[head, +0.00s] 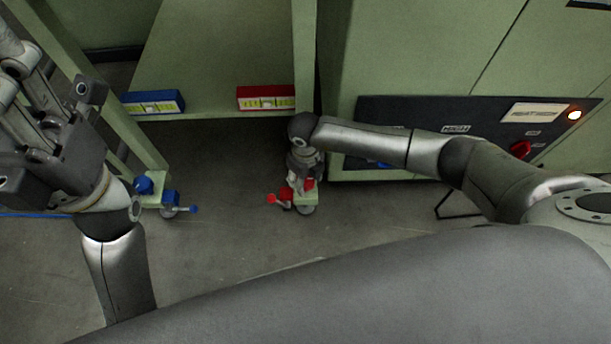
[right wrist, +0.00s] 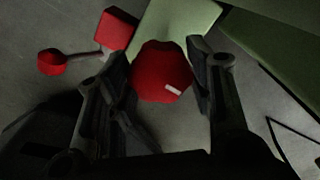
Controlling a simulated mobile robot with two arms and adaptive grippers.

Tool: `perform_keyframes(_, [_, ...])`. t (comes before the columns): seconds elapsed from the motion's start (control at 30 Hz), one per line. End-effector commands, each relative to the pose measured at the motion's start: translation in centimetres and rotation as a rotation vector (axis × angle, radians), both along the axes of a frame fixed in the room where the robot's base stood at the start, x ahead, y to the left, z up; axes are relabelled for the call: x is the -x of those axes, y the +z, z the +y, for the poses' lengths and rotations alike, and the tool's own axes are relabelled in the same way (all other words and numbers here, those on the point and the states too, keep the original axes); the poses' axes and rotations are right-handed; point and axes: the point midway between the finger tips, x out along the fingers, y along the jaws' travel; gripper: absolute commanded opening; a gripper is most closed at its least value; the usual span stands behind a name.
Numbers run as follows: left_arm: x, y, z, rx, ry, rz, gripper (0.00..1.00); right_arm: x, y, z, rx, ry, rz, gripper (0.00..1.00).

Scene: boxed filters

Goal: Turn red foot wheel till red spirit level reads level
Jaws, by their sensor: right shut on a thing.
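The red spirit level (head: 266,91) sits on the green frame's lower rail in the head view, with a pale yellow-green window; its bubble is too small to read. The red foot wheel (right wrist: 160,72) is a rounded red knob with a small white mark, between the fingers of my right gripper (right wrist: 160,62) in the right wrist view. My right gripper (head: 303,180) is shut on it, pointing down at the frame's foot, and hides most of it in the head view. My left gripper (head: 45,85) is raised at the far left, away from both; its jaw opening is unclear.
Beside the wheel is a red block with a ball-ended lever (head: 271,198). At left are a blue spirit level (head: 152,102), blue foot wheel (head: 144,185) and blue lever (head: 193,209). A green cabinet with a dark panel (head: 480,115) stands right. Floor between the feet is clear.

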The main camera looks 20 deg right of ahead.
Motion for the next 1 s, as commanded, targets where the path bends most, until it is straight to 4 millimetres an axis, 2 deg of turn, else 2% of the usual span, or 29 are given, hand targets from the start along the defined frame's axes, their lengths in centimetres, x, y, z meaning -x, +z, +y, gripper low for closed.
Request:
perform_keyframes(0.2, [0.0, 0.0, 0.0, 0.000, 0.000, 0.000, 0.44, 0.0, 0.0, -0.1, 0.001, 0.000, 0.000, 0.24])
perform_keyframes(0.23, [0.0, 0.0, 0.0, 0.000, 0.000, 0.000, 0.44, 0.0, 0.0, -0.1, 0.001, 0.000, 0.000, 0.51])
perform_keyframes(0.4, [0.0, 0.0, 0.0, 0.000, -0.001, 0.001, 0.44, 0.0, 0.0, 0.0, 0.001, 0.001, 0.000, 0.71])
perform_keyframes(0.77, [0.0, 0.0, 0.1, 0.001, 0.001, 0.001, 0.44, -0.1, 0.3, 0.0, 0.000, 0.002, -0.001, 0.71])
perform_keyframes(0.87, [0.0, 0.0, 0.0, 0.001, 0.001, 0.001, 0.44, -0.1, 1.2, 0.0, -0.001, 0.002, -0.003, 0.71])
perform_keyframes(1.0, [0.0, 0.0, 0.0, 0.001, 0.000, 0.001, 0.44, -0.1, 3.5, 0.0, 0.000, 0.003, -0.004, 0.71])
